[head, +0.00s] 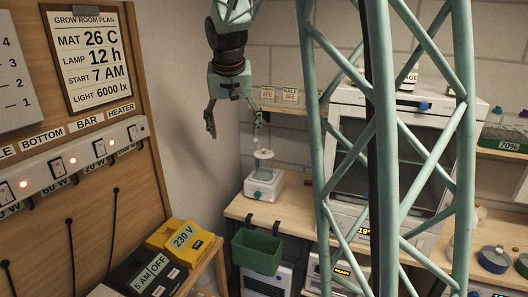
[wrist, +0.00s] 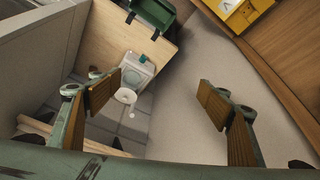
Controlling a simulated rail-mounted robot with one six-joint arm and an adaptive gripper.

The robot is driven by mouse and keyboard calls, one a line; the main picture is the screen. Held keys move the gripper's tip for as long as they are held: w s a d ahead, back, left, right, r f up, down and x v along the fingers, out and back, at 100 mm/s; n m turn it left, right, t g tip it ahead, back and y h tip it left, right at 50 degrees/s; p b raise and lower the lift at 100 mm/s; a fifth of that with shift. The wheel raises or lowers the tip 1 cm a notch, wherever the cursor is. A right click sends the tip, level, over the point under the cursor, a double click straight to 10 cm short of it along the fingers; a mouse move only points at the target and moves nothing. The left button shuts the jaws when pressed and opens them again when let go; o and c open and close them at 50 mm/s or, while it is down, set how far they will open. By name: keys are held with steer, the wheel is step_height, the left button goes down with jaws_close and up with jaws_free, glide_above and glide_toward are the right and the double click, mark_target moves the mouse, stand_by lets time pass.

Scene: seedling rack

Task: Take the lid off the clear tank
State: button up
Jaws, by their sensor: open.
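The clear tank (head: 263,172) stands upright on a white base with a teal knob (head: 262,188), on the wooden bench's left end. A pale round lid (head: 264,154) is on top of it. In the wrist view the lid (wrist: 125,96) is a small white disc beside the white base (wrist: 138,70). My gripper (head: 235,131) hangs fingers down, above and left of the lid in the head view, apart from it. Its fingers (wrist: 170,95) are spread wide with nothing between them. The tank's clear wall is hard to make out in the wrist view.
A green bin (head: 257,252) hangs on the bench front. The shelf with seed packets (head: 291,96) runs along the wall behind. A white cabinet (head: 350,130) stands to the right. A yellow 230 V box (head: 182,240) is at lower left. The bench (head: 290,209) is bare just right of the base.

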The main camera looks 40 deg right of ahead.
steer(key=w+d+f+m+p, duration=0.1)
steer(key=w+d+f+p, duration=0.1)
steer(key=d, duration=0.5)
steer(key=w+d+f+m+p, duration=0.1)
steer(key=w+d+f+p, duration=0.1)
steer(key=w+d+f, duration=0.2)
steer(key=w+d+f+m+h+p, duration=0.1)
steer(key=w+d+f+p, duration=0.2)
steer(key=w+d, duration=0.4)
steer(key=d, duration=0.5)
steer(key=shift+w+g, duration=0.3)
steer(key=shift+w, duration=0.05)
steer(key=shift+f, duration=0.1)
steer(key=p, duration=0.1)
glide_above(264, 150)
steer(key=s+a, duration=0.1)
steer(key=a, duration=0.1)
steer(key=shift+s+d+f, duration=0.1)
steer(key=shift+f, duration=1.8)
steer(key=shift+d+f, duration=0.1)
steer(key=shift+f, duration=1.8)
steer(key=shift+f, duration=0.15)
steer(key=shift+p+x, duration=0.55)
steer(key=shift+x, duration=1.95)
steer(key=c, duration=1)
